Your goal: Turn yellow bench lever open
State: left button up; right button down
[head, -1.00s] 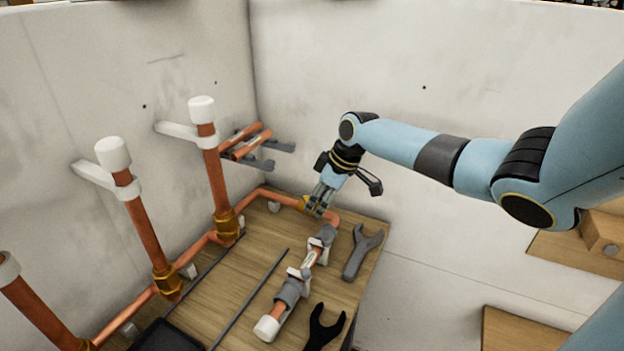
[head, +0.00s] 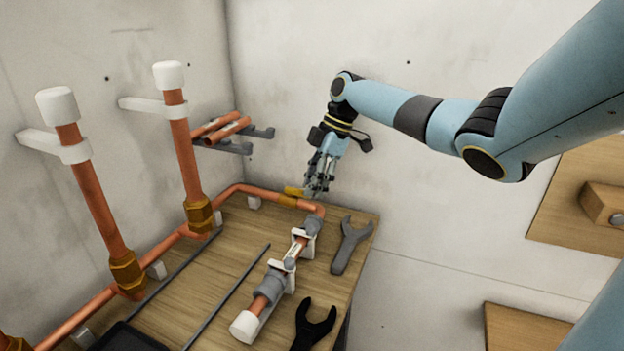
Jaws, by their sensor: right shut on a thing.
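The yellow bench lever (head: 294,191) shows as a small yellow piece on the brass valve (head: 287,200) in the copper pipe, at the back of the wooden bench. My right gripper (head: 317,191) points down just right of the valve, over the pipe bend. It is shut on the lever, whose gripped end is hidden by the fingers. The lever's exact angle is hard to tell. My left gripper is out of view.
A grey wrench (head: 350,245) and a black wrench (head: 312,326) lie on the bench (head: 225,275). A clamped copper pipe with a white cap (head: 245,327) runs forward. Upright capped pipes (head: 185,150) stand left. The wall lies behind.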

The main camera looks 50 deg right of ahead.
dwell(0.5)
jog(key=c, duration=1.1)
grip_release()
jog(key=shift+w, duration=0.1)
notch_tip(320, 180, up, 10)
jog(key=shift+f, duration=0.1)
